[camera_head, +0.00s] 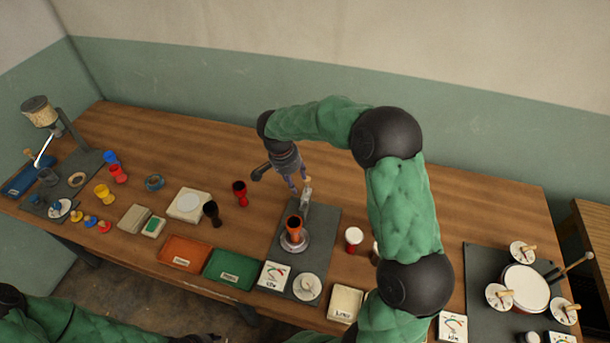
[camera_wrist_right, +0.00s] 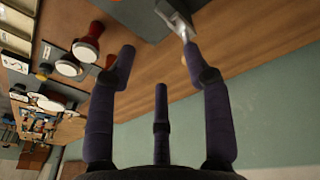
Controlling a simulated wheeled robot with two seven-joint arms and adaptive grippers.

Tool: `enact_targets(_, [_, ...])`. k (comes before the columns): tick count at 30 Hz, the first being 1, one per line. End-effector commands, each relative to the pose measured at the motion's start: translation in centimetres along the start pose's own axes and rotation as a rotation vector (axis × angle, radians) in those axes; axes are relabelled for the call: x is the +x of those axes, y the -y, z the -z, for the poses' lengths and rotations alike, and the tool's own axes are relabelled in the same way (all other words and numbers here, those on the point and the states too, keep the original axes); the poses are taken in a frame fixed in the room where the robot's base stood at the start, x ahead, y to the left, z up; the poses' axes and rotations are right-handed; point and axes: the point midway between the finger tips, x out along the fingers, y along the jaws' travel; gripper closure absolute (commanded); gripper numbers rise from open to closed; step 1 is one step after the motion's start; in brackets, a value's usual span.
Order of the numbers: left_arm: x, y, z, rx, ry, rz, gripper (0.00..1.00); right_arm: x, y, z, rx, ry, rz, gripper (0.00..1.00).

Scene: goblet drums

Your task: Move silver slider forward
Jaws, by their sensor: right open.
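The silver slider (camera_head: 306,197) is a small metal block at the back of a dark grey mat, behind an orange goblet drum (camera_head: 294,227) standing on a round silver base (camera_head: 295,242). My right gripper (camera_head: 299,186) reaches down from behind, its fingers spread and its tips close to the slider. In the right wrist view, the slider (camera_wrist_right: 173,14) is at the top, beside the tip of the right-hand finger of the open gripper (camera_wrist_right: 158,52). That finger seems to touch it or nearly so; I cannot tell which. Nothing is between the fingers. My left gripper is not visible.
A red goblet (camera_head: 239,192) and a black goblet (camera_head: 211,212) stand left of the dark mat (camera_head: 321,230). A red-and-white goblet (camera_head: 353,238) stands right. Orange (camera_head: 184,254) and green (camera_head: 231,269) trays lie in front. My right arm covers the table right of the mat. The table's back strip is clear.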

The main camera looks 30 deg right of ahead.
Motion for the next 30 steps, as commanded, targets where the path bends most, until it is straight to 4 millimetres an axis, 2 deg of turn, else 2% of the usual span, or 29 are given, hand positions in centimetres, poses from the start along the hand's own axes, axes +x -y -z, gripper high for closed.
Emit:
enact_targets(9, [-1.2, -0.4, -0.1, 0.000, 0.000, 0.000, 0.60, -1.5, 2.1, 3.9, 0.421, -0.143, -0.037, 0.50])
enact_targets(17, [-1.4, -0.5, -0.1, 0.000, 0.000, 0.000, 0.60, -1.5, 2.6, 4.9, 0.540, -0.185, -0.036, 0.50])
enact_targets(23, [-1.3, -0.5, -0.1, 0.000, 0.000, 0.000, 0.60, 0.8, 2.3, 5.3, 0.543, -0.184, -0.038, 0.50])
enact_targets(30, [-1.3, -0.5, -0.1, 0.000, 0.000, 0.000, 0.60, 5.1, 2.0, 6.0, 0.540, -0.183, -0.038, 0.50])
